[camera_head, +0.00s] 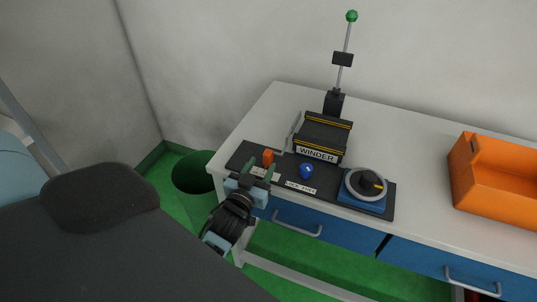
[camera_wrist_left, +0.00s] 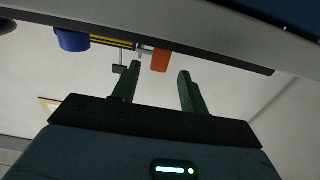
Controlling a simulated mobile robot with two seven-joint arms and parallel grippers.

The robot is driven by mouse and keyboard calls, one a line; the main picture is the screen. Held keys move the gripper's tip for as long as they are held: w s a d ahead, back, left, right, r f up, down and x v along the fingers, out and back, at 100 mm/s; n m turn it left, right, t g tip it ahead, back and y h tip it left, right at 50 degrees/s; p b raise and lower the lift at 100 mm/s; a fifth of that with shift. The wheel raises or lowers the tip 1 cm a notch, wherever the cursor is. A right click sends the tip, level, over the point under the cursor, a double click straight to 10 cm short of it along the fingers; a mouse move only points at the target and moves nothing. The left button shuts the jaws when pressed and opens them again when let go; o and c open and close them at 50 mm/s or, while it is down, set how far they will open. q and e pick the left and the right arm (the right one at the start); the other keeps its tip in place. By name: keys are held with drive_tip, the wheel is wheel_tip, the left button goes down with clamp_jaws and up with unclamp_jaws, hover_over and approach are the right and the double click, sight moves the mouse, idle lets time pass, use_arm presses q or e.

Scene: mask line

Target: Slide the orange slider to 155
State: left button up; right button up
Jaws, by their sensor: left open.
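The orange slider (camera_head: 268,157) stands on the left part of the black control panel (camera_head: 240,157) at the front edge of the white table. My left gripper (camera_head: 259,172) is open, just in front of the slider in the head view. In the left wrist view the orange slider (camera_wrist_left: 160,60) shows beyond and between the two open green fingers (camera_wrist_left: 157,88), apart from them. Nothing is between the fingers themselves. The scale by the slider is too small to read and partly hidden by the gripper. My right gripper is not in view.
A blue knob (camera_head: 306,171), a WINDER box (camera_head: 322,137) and a round dial (camera_head: 366,184) are right of the slider. A lever with a green ball (camera_head: 351,16) rises behind. An orange bin (camera_head: 489,190) stands at right. A green bin (camera_head: 192,173) is on the floor, left.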

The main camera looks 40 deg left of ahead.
sight(266, 158)
use_arm(q)
drive_tip(key=shift+x, duration=3)
clamp_jaws()
drive_tip(key=shift+d, duration=0.1)
